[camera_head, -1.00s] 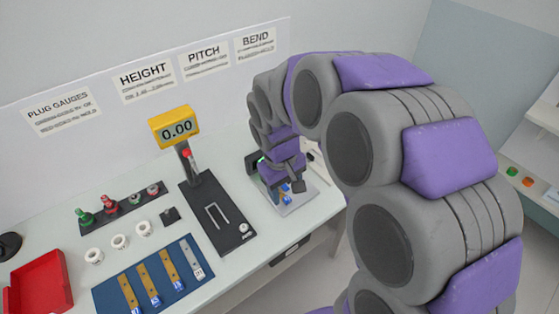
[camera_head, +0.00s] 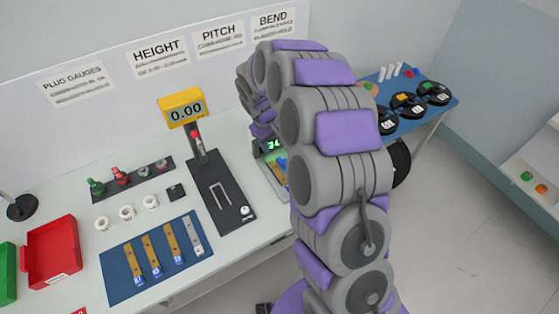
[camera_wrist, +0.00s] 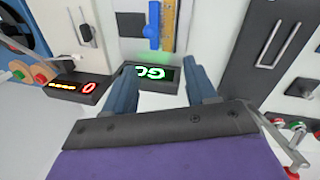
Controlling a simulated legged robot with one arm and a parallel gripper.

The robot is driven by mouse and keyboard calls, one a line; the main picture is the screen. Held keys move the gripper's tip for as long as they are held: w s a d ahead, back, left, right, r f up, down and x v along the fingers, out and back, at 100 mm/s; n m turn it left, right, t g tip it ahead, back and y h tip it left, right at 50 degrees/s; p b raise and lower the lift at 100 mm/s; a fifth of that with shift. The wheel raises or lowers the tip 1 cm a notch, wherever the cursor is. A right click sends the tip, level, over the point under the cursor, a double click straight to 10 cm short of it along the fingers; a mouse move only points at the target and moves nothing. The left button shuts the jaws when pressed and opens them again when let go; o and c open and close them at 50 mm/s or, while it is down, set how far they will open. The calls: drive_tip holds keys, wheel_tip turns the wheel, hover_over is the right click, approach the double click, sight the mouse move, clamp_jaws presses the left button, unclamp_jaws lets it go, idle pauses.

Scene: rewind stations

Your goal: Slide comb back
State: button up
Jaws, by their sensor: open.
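The comb is a brass strip (camera_wrist: 170,24) with a blue handle (camera_wrist: 153,28), lying on a pale plate at the top of the wrist view. A small display (camera_wrist: 150,74) with lit green characters stands at the near end of that plate. My gripper (camera_wrist: 160,64) is open and empty. Its two fingers flank the display, apart from the comb in the picture. In the head view the comb's brass (camera_head: 277,171) shows partly at the fixture, left of my arm. My fingertips are hidden or too small to make out there.
A black height gauge (camera_head: 222,194) with a yellow 0.00 display (camera_head: 184,107) stands left of the fixture. A blue mat (camera_head: 126,258) holds several brass strips. A red tray (camera_head: 52,251) is at left. A red-lit display (camera_wrist: 75,87) lies left of my fingers.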

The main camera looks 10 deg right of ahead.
drive_tip(key=b, duration=0.1)
hover_over(285, 161)
drive_tip(key=x, duration=0.5)
drive_tip(key=s+x, duration=0.1)
drive_tip(key=x, duration=0.2)
drive_tip(key=shift+s+a+f, duration=0.1)
drive_tip(key=shift+a+f, duration=0.25)
drive_tip(key=f, duration=0.1)
drive_tip(key=a+f, duration=0.1)
drive_tip(key=f, duration=0.1)
drive_tip(key=a+f, duration=0.1)
drive_tip(key=shift+w+a+f+b, duration=0.25)
drive_tip(key=shift+f+b, duration=0.05)
drive_tip(key=shift+b, duration=0.1)
drive_tip(key=shift+d, duration=1.4)
drive_tip(key=shift+c, duration=1)
drive_tip(key=shift+a, duration=0.95)
drive_tip(key=c, duration=0.4)
drive_tip(key=shift+d+f, duration=0.1)
drive_tip(key=shift+d, duration=0.05)
drive_tip(key=c, duration=0.3)
drive_tip(key=shift+d, duration=0.3)
clamp_jaws()
drive_tip(key=shift+a, duration=0.15)
